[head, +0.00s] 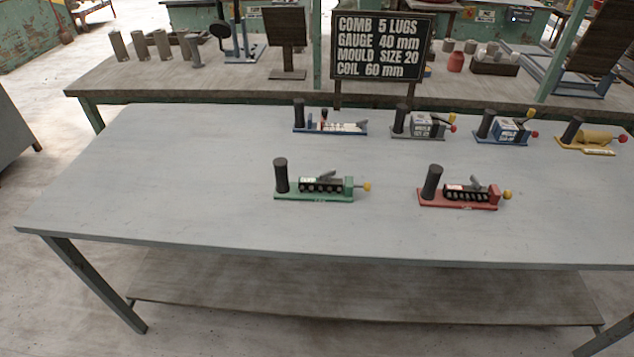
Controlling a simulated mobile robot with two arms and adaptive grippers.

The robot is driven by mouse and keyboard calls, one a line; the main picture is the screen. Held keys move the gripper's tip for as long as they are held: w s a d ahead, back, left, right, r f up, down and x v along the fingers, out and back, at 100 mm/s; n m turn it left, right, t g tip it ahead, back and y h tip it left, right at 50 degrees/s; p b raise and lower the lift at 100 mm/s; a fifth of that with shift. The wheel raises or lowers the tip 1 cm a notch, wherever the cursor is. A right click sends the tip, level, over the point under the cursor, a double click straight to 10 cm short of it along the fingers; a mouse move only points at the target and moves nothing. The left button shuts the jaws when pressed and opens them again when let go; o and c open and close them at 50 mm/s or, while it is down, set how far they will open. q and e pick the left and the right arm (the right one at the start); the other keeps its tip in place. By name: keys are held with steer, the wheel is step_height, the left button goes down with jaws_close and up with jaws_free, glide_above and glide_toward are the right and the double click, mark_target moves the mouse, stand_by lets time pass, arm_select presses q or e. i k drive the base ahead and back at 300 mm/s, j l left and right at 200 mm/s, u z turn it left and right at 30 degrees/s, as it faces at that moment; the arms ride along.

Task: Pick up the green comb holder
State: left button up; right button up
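The green comb holder (316,197) lies on the grey table, left of centre in the front row. It has a green base, an upright black cylindrical handle at its left end, a dark toothed comb block in the middle and a yellow knob at its right end. Nothing touches it. Neither of my grippers shows in the head view.
A red holder (458,204) stands to its right. Behind are a blue holder (330,132), a grey one (422,136), another blue one (502,141) and a yellow one (592,147). The table's (150,190) left part is clear. A sign (381,47) stands behind.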

mark_target(307, 188)
steer(key=i+l+u, duration=0.15)
steer(key=l, duration=0.3)
steer(key=l+u, duration=0.2)
steer(key=l, duration=0.2)
steer(key=i+l+u, duration=0.15)
steer(key=l, duration=0.35)
